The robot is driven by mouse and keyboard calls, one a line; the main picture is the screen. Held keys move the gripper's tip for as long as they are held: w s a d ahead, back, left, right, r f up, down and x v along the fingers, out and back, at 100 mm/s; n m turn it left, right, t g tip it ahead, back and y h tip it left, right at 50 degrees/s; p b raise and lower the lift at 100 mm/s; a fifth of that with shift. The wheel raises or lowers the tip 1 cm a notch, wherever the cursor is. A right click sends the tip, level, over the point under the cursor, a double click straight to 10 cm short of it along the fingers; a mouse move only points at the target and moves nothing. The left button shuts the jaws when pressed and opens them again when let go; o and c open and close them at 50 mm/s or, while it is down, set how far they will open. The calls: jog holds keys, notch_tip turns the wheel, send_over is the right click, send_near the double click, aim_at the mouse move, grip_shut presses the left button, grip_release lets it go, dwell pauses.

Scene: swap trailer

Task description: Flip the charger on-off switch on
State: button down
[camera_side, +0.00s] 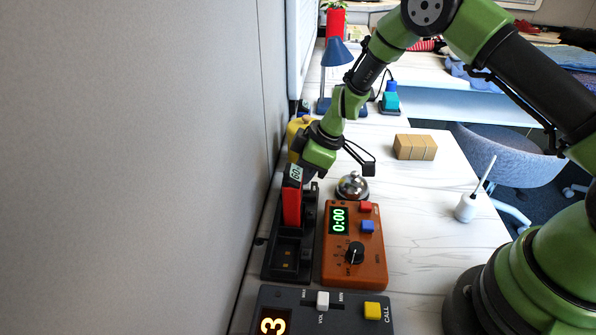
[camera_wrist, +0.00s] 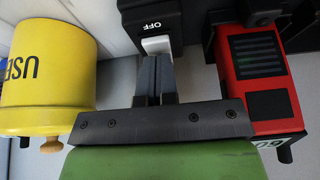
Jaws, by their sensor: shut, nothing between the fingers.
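The black charger (camera_side: 304,230) stands along the wall in the side view, with a red battery pack (camera_side: 291,207) upright on it. The pack also shows at the right of the wrist view (camera_wrist: 262,65). In the wrist view, the pale on-off switch (camera_wrist: 157,44) sits on a black housing (camera_wrist: 140,10) just below an OFF label (camera_wrist: 151,26). My gripper (camera_wrist: 158,62) is shut and empty, with its fingertips right at the switch's lower part, partly covering it. I cannot tell whether they touch. In the side view the fingertips and switch are hidden behind the pack.
A yellow container (camera_wrist: 45,75) stands close on the left in the wrist view. In the side view, an orange timer box (camera_side: 340,275) and a dark call panel (camera_side: 345,310) lie in front, with a silver bell (camera_side: 352,187) behind. A cardboard box (camera_side: 415,147) stands farther back.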

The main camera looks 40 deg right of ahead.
jog(key=shift+s, duration=0.1)
jog(key=v, duration=1.4)
jog(key=shift+w+a+r, duration=0.15)
jog(key=shift+w+a, duration=0.05)
jog(key=shift+w, duration=0.1)
jog(key=shift+w+a+r, duration=0.15)
jog(key=shift+w+a, duration=0.25)
jog(key=shift+a, duration=0.05)
jog(key=x, duration=1.4)
jog(key=shift+s+d, duration=0.15)
jog(key=shift+f, duration=0.2)
